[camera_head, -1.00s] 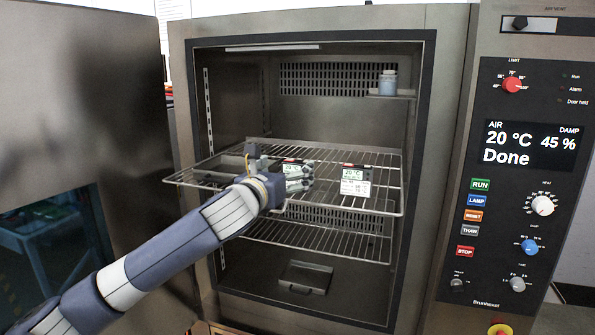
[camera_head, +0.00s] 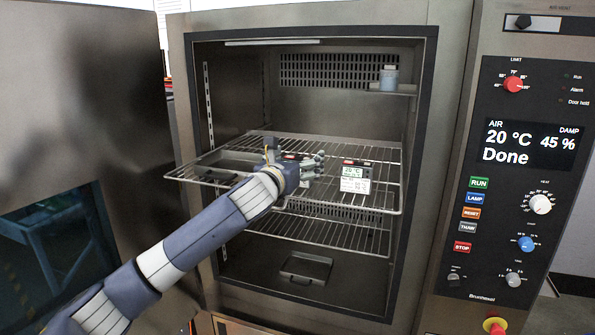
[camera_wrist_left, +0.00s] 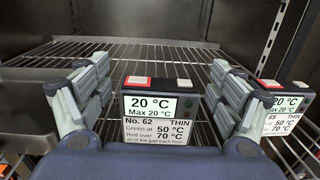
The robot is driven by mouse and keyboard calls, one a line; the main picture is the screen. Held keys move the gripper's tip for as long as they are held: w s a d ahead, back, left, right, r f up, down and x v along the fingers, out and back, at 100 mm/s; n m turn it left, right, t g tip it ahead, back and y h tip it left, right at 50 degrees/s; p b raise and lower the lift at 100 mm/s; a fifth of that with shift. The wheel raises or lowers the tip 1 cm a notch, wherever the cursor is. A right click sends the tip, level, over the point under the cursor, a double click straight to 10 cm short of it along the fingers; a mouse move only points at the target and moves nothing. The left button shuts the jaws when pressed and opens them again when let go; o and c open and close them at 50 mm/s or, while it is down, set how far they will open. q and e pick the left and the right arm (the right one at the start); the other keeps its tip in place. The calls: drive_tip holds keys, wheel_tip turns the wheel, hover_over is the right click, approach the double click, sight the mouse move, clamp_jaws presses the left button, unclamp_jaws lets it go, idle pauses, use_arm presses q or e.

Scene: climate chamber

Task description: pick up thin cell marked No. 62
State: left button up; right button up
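The thin cell marked No. 62 (camera_wrist_left: 160,108) stands on the wire shelf in the left wrist view, its screen reading 20 °C. It has a red button and a white patch on top. My left gripper (camera_wrist_left: 158,88) is open, with one finger on each side of this cell and gaps between the fingers and its sides. In the head view my left gripper (camera_head: 312,166) hides most of that cell. My right gripper is in neither view.
A second thin cell (camera_head: 355,176), its number ending in 65 in the wrist view (camera_wrist_left: 286,112), stands close to the right. A dark tray (camera_wrist_left: 22,115) lies left on the wire shelf (camera_head: 330,200). A bottle (camera_head: 388,78) stands on a small upper ledge. The chamber door is open.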

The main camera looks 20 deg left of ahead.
use_arm(q)
drive_tip(key=c, duration=1.3)
drive_tip(key=shift+w+r, duration=0.1)
drive_tip(key=shift+r, duration=0.1)
